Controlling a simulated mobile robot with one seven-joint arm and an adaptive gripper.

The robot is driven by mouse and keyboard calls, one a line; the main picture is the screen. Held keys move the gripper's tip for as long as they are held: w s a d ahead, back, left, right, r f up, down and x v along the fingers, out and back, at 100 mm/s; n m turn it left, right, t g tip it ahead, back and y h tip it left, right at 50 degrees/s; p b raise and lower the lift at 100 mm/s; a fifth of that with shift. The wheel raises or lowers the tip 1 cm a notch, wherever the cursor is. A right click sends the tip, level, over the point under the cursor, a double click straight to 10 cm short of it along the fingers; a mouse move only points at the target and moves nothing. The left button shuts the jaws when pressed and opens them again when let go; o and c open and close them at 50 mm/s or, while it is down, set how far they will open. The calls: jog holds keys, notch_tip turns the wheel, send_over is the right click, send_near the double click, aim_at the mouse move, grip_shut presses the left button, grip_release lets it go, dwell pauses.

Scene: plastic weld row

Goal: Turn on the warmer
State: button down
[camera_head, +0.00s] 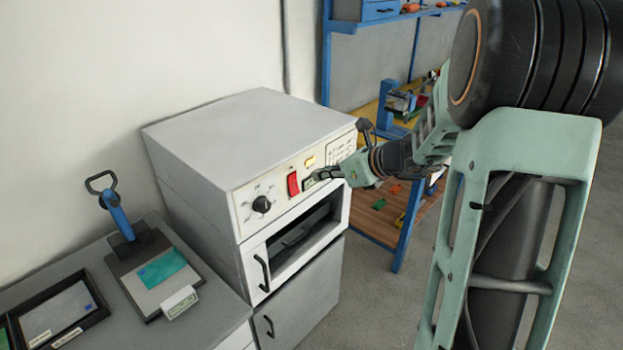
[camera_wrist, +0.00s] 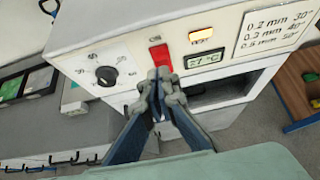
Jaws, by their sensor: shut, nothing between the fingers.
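The warmer (camera_head: 245,140) is a white cabinet with a sloping control panel and an oven-like opening below it. Its red switch (camera_head: 293,184) also shows in the wrist view (camera_wrist: 160,57). An amber lamp (camera_wrist: 201,35) beside the switch looks lit. A small display (camera_wrist: 204,60) reads what looks like 27 °C. A black dial (camera_wrist: 106,76) sits left of the switch. My gripper (camera_wrist: 160,74) is shut and empty, its fingertips at the lower edge of the red switch; I cannot tell whether they touch it. In the head view my gripper (camera_head: 318,177) covers part of the panel by the display.
A grey bench at the left holds a blue-handled lever tool (camera_head: 120,216) and a black tray (camera_head: 58,311). A blue-framed shelf unit (camera_head: 403,225) stands behind my arm. A settings label (camera_wrist: 277,29) is on the panel's right. Floor is clear at lower right.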

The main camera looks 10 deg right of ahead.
jog(key=v, duration=0.3)
jog(key=r+v, duration=0.1)
jog(key=v, duration=0.1)
jog(key=shift+w+r, duration=0.1)
jog(key=shift+r, duration=0.15)
